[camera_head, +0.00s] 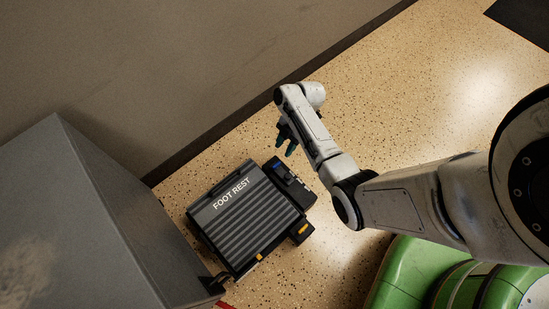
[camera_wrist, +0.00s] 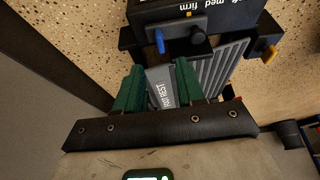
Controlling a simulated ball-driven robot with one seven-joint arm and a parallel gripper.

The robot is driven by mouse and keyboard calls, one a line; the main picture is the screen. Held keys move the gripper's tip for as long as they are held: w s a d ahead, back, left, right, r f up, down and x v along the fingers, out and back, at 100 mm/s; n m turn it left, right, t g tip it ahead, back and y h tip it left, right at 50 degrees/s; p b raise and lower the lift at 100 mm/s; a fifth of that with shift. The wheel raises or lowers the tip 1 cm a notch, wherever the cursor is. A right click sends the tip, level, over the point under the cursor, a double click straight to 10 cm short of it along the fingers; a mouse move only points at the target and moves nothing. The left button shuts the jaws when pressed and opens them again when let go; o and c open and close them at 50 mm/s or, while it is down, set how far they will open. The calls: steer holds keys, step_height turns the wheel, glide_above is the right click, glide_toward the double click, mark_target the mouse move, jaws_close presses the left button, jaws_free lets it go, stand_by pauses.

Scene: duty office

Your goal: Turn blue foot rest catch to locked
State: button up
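The grey ribbed foot rest (camera_head: 247,222) lies on the speckled floor, its "FOOT REST" label showing. It also shows in the wrist view (camera_wrist: 221,69), partly behind my fingers. The blue catch (camera_wrist: 159,41) is a small upright lever at the foot rest's side, beside a dark box marked "med" and "firm". In the head view a blue spot (camera_head: 278,168) shows on the dark side unit. My gripper (camera_head: 287,146) hangs above that side. Its green fingers are apart and empty in the wrist view (camera_wrist: 159,72), with the catch beyond the fingertips, not touched. The catch's locked mark is not readable.
A black knob (camera_wrist: 198,36) sits beside the blue catch. A yellow tab (camera_head: 303,229) sticks out at another corner of the foot rest. A grey cabinet (camera_head: 75,210) stands close on the left, and the wall (camera_head: 180,70) runs behind. Floor (camera_head: 400,70) beyond my arm is clear.

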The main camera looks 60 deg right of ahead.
mark_target(277, 164)
steer(key=b+x, duration=0.4)
steer(key=x, duration=0.4)
steer(key=shift+a+f, duration=0.15)
steer(key=shift+f, duration=0.2)
jaws_close()
